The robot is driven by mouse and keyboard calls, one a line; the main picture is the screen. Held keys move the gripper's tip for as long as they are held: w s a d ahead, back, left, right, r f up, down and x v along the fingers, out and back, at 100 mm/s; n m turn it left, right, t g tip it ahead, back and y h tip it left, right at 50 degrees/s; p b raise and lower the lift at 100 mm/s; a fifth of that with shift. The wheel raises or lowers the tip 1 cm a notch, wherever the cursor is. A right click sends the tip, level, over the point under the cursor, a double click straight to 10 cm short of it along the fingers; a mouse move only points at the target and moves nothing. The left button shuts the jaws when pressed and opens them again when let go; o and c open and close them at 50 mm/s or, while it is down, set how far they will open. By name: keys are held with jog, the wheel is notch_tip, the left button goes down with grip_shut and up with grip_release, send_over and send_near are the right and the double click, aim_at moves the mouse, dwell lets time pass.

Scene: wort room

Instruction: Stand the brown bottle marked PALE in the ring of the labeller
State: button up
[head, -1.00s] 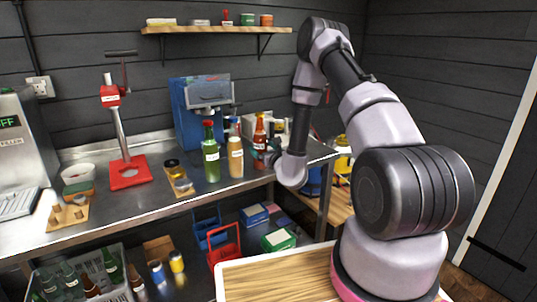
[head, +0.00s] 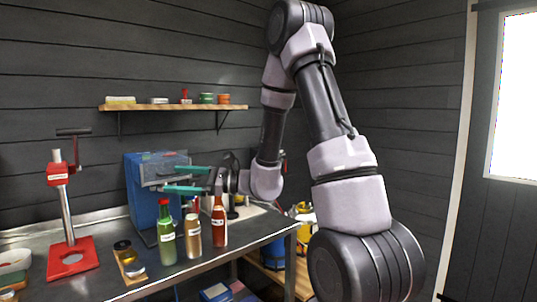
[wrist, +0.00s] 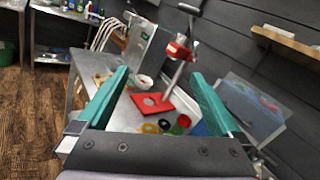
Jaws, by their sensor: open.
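My gripper (head: 166,178) is open and empty, with its teal fingers pointing left above the bottles and in front of the blue machine (head: 145,205). In the wrist view my gripper (wrist: 160,74) also shows wide apart with nothing between its fingers. A red-brown bottle (head: 219,228) stands upright on the steel bench, below and right of the fingers. A tan bottle (head: 193,240) and a green bottle (head: 167,240) stand to its left. Their white labels are too small to read, so I cannot tell which is PALE. I cannot make out the labeller's ring.
A red bench press (head: 68,220) with a lever stands at the left of the bench (head: 100,290). A jar on a wooden board (head: 128,262) sits between it and the bottles. A wall shelf (head: 170,107) hangs above. The press (wrist: 152,105) also shows in the wrist view.

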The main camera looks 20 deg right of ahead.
jog(key=s+d+r+n+g+h, duration=0.25)
jog(key=s+n+h, duration=0.2)
jog(key=s, duration=0.35)
jog(key=s+d+r+n+g+h, duration=0.1)
jog(key=s+n+g+h, duration=0.25)
jog(key=s+n, duration=0.35)
jog(key=s+d+r+n+t+h, duration=0.1)
jog(key=s+d+r+t+h, duration=0.1)
jog(key=d, duration=0.5)
jog(key=s+d+r+n+t+h, duration=0.1)
jog(key=s+d+r+t+h, duration=0.1)
jog(key=d+r+t+h, duration=0.2)
jog(key=d+h, duration=0.1)
jog(key=d, duration=0.2)
jog(key=shift+s+d+t+h, duration=0.2)
jog(key=shift+d+t+h, duration=0.1)
jog(key=shift+t, duration=0.1)
